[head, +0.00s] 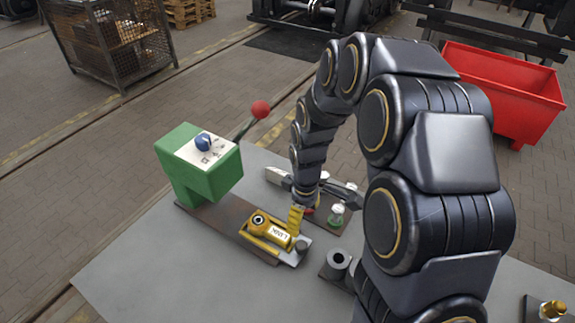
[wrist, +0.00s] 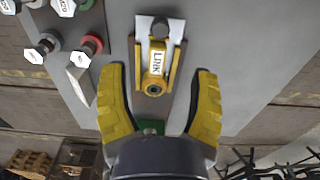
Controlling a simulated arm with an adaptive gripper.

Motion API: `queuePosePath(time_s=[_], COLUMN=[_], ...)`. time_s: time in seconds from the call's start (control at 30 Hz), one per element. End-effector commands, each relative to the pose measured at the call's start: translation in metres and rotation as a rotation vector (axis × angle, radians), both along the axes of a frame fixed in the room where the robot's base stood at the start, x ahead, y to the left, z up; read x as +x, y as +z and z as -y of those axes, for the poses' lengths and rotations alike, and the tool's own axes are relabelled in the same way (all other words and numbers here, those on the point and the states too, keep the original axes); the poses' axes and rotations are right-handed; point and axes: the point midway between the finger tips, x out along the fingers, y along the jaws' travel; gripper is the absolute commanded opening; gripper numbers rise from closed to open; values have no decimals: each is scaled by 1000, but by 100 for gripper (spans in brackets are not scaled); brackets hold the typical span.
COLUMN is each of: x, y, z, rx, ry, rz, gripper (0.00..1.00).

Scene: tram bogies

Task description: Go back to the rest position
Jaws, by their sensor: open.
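My gripper (head: 296,217) hangs at the middle of the grey table, one yellow finger showing beside the yellow part labelled LINK (head: 272,232). In the wrist view my gripper (wrist: 159,72) is open and empty, its two yellow fingers wide apart. The LINK part also shows in the wrist view (wrist: 156,68), lying between two yellow rails and in line with the gap between my fingers, apart from both. I cannot tell the exact height of the fingertips above it. The second finger is hidden in the head view.
A green housing (head: 190,183) with a blue knob and a red-ball lever (head: 260,109) stands left of the LINK part. A grey hollow cylinder (head: 339,262) is near my arm. Several labelled pegs (wrist: 43,47) stand to one side. A red bin (head: 500,90) is behind right. The table's front left is clear.

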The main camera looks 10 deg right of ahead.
Motion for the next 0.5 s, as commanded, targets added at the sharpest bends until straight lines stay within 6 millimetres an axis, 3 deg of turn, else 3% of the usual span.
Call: queuePosePath(time_s=[0.17, 0.27, 0.37, 0.5], x=[-1, -10, -30, -73], y=[2, 15, 40, 80], z=[0, -2, -5, -10], rx=[0, -2, -7, -18], ry=[-6, -39, -111, -258], rz=[0, -5, -17, -42], gripper=[60, 60, 60, 60])
